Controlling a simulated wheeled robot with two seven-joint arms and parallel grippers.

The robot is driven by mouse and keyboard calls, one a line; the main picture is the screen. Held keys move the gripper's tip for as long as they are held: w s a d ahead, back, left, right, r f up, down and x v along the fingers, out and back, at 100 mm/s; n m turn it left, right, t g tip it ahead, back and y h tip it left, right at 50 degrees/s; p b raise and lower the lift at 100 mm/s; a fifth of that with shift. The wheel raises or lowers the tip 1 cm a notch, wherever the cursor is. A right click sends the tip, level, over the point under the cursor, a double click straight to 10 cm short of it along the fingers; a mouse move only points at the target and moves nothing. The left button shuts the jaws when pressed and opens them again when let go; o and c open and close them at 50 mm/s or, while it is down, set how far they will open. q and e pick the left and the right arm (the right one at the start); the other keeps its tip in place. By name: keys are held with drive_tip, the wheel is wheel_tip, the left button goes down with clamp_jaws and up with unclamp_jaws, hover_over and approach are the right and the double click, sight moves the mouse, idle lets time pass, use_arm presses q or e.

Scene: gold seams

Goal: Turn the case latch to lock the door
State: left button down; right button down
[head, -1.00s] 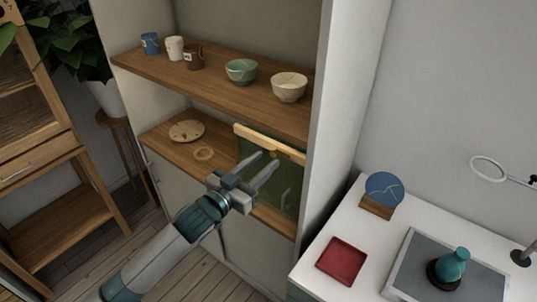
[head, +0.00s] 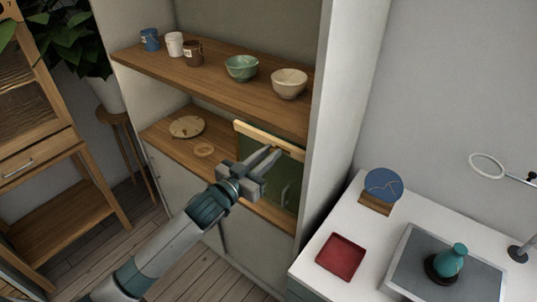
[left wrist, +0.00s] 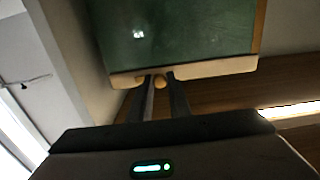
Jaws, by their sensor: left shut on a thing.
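The case (head: 291,171) stands on the lower shelf at its right end, with a dark green front and a pale wooden top rail (head: 256,136). The case also shows in the left wrist view (left wrist: 190,28), with its pale rail (left wrist: 215,68) across the fingertips. My left gripper (head: 274,153) reaches up to the rail. In the left wrist view its fingers (left wrist: 160,88) are shut on the small brass-coloured latch (left wrist: 160,81) at the rail. The fingers hide part of the latch. My right gripper is not in view.
A cracked plate (head: 187,127) and a ring (head: 204,150) lie left of the case. Mugs and bowls (head: 242,68) stand on the shelf above. The cabinet's side wall (head: 335,110) is close on the right. A white table (head: 325,220) holds a red tray (head: 341,257).

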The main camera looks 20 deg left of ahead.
use_arm(q)
drive_tip(key=shift+m, duration=0.5)
drive_tip(key=m+p, duration=0.2)
drive_tip(key=m, duration=0.1)
drive_tip(key=shift+r+m, duration=0.1)
drive_tip(key=shift+m, duration=0.2)
drive_tip(key=m+p, duration=0.1)
drive_tip(key=m, duration=0.4)
drive_tip(key=shift+p, duration=0.3)
drive_tip(key=m+p, duration=0.1)
drive_tip(key=m, duration=0.3)
drive_tip(key=shift+m, duration=0.4)
drive_tip(key=shift+m+p, duration=0.45)
drive_tip(key=shift+m, duration=1.25)
drive_tip(key=c, duration=1.6)
unclamp_jaws()
drive_tip(key=shift+c, duration=0.2)
